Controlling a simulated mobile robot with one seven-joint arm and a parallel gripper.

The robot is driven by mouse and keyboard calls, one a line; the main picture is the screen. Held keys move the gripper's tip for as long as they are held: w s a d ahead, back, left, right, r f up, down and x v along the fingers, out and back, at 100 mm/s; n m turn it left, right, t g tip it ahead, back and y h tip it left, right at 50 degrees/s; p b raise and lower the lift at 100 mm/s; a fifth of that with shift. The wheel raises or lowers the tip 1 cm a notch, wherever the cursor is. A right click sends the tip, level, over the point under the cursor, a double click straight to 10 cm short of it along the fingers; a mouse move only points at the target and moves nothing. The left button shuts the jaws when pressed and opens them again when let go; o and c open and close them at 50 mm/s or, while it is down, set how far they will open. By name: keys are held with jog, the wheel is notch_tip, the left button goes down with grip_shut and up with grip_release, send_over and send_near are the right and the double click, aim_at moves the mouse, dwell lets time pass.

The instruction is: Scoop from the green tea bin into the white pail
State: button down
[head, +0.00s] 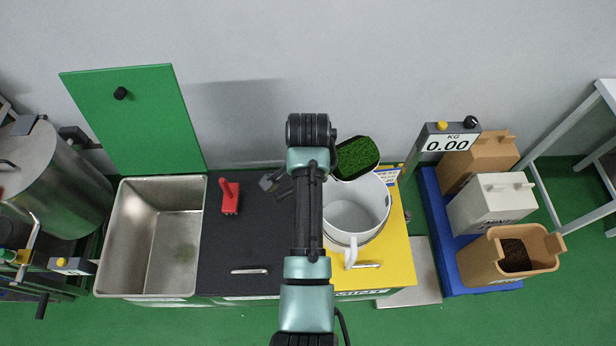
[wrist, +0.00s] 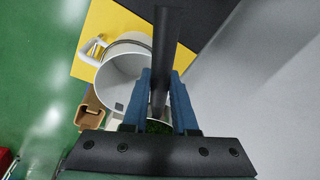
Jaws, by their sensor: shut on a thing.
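My gripper (wrist: 160,82) is shut on the dark handle of a scoop (wrist: 163,45); in the head view my arm hides the jaws. The scoop's bowl (head: 336,170) is heaped with green tea (head: 357,157). It is held over the back rim of the white pail (head: 350,240), roughly level. The pail stands upright on the yellow surface, handle toward the front; its visible inside looks empty. It also shows in the wrist view (wrist: 118,75).
A red-handled tool (head: 229,197) stands on the black counter (head: 245,235). A scale display (head: 447,143) reads 0.00. Brown (head: 478,158), white (head: 490,205) and tan (head: 540,250) containers stand on a blue base at right. A steel drum (head: 65,185) is at far left.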

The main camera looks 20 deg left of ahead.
jog(key=y, duration=0.1)
jog(key=f+t, duration=0.1)
jog(key=t+y, duration=0.1)
jog(key=shift+s+d+f+y, duration=0.2)
jog(key=shift+s+d+y, duration=0.05)
jog(key=shift+d+y, duration=0.1)
jog(key=t+y+b, duration=0.1)
jog(key=b, duration=0.2)
jog(key=t+y+b, duration=0.1)
jog(key=b, duration=0.2)
jog(key=f+t+y+b, duration=0.1)
jog(key=t+b, duration=0.1)
jog(key=b, duration=0.1)
jog(key=shift+s+d+f, duration=0.1)
jog(key=shift+s+d, duration=0.1)
jog(key=shift+d, duration=0.1)
jog(key=y+b, duration=0.1)
jog(key=b, duration=0.2)
jog(key=shift+s+f+t, duration=0.1)
jog(key=shift+t, duration=0.2)
